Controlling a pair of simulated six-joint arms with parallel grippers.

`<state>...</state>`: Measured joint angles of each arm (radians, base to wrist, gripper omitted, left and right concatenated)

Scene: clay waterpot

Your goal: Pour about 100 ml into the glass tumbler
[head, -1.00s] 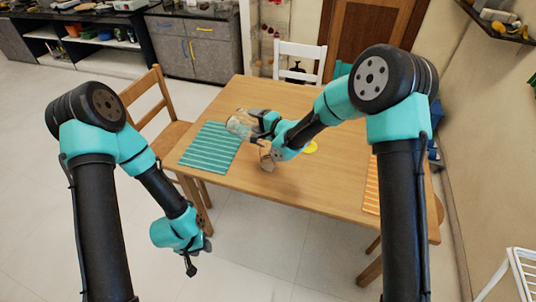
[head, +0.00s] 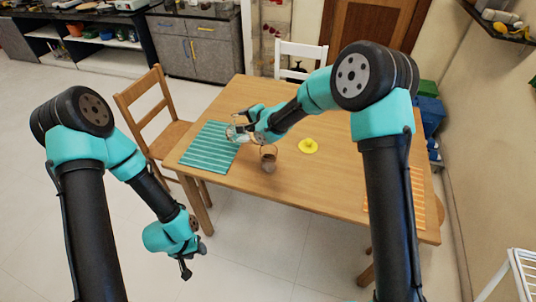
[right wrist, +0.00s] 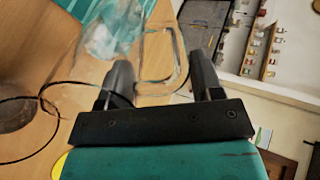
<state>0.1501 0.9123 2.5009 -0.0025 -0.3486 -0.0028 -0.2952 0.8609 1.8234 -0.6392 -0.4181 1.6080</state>
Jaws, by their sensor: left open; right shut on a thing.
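My right gripper (head: 244,128) is shut on the handle of a clear glass vessel (head: 236,136), above the right edge of the green mat. In the right wrist view the squarish glass handle (right wrist: 158,72) lies between its fingers (right wrist: 162,84); the body (right wrist: 108,30) is blurred, so level and tilt cannot be told. A small brown vessel (head: 268,166) with a thin ring or loop above it stands on the table, right of and nearer than the gripper. I cannot tell which one is the tumbler. My left gripper (head: 191,264) is open and empty, off the table at lower left.
The green striped mat (head: 203,152) lies at the table's left. A yellow disc with a knob (head: 308,146) lies right of the brown vessel. An orange striped mat (head: 417,195) is at the right end. Chairs stand at the left (head: 150,105) and far side (head: 300,52). The middle front is clear.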

